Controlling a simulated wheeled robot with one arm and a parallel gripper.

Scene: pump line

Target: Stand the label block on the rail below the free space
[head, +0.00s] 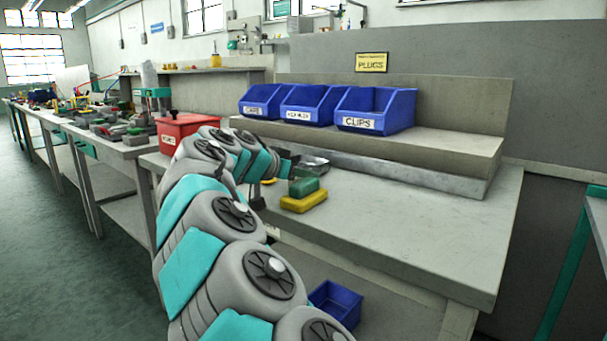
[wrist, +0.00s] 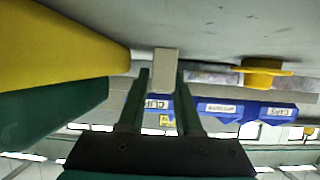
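The wrist view is upside down. A small pale block (wrist: 165,66), probably the label block, is between the fingertips of my gripper (wrist: 163,72). The fingers stand apart on either side of it, with a thin gap showing at the left finger. No lettering shows on the block, and I cannot make it out in the head view. In the head view my gripper is mostly hidden at the end of my arm, low over the bench. The grey rail (head: 400,172) runs along the foot of the shelf. Free shelf room (head: 455,142) lies right of the CLIPS bin.
Blue bins stand on the shelf: CAPS (head: 262,102), a middle one (head: 308,104) and CLIPS (head: 375,108). A PLUGS sign (head: 371,62) hangs above. A green block (head: 303,187) on a yellow one (head: 304,202) is close by the gripper. A red box (head: 178,133) stands left.

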